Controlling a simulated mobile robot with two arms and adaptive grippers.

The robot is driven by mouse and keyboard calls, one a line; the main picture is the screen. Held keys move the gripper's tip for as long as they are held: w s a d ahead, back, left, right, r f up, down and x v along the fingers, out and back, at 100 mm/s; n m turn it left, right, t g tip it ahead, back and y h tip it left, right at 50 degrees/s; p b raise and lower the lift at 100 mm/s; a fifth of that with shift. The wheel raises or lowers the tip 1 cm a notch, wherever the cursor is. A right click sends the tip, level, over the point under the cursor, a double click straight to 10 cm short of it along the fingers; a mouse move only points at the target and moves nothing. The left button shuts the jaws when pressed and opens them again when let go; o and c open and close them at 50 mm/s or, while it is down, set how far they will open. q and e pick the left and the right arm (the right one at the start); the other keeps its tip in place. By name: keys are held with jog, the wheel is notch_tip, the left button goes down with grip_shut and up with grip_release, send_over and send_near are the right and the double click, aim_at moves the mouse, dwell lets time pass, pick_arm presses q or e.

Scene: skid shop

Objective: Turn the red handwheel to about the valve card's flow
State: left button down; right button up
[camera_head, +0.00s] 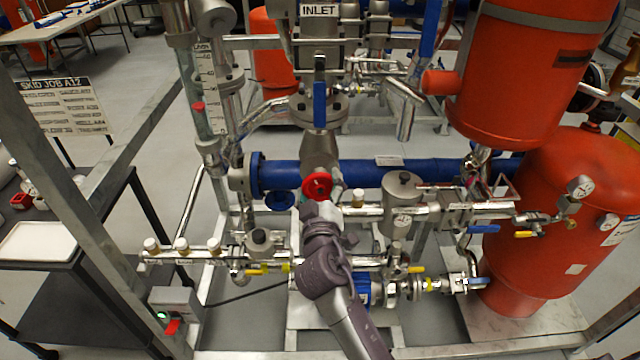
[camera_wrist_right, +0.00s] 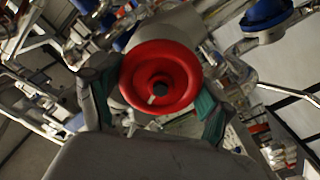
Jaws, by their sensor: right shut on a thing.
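The red handwheel (camera_head: 317,185) sits in front of the blue horizontal pipe, near the middle of the head view. In the right wrist view the red handwheel (camera_wrist_right: 160,77) faces the camera, with a dark hub and a small pale mark below it. My right gripper (camera_wrist_right: 158,100) has its green-padded fingers on either side of the wheel, shut on its rim. In the head view my right arm comes up from below to the wheel, and its fingers are mostly hidden. The job card (camera_head: 66,106) stands at the left; its small lines are unreadable. My left gripper is out of view.
A clear flow tube (camera_head: 208,90) with a scale and a red mark stands left of the wheel. A blue handwheel (camera_head: 279,200) is close by on the left. Blue pipe (camera_head: 350,173) runs behind. Red tanks (camera_head: 570,220) stand at the right.

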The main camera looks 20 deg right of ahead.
jog(key=n+p, duration=0.1)
jog(key=n, duration=0.4)
jog(key=shift+r, duration=0.15)
dwell(0.3)
jog(key=o, duration=1.1)
jog(key=shift+w, duration=0.1)
jog(key=shift+c, duration=0.2)
jog(key=v, duration=1.2)
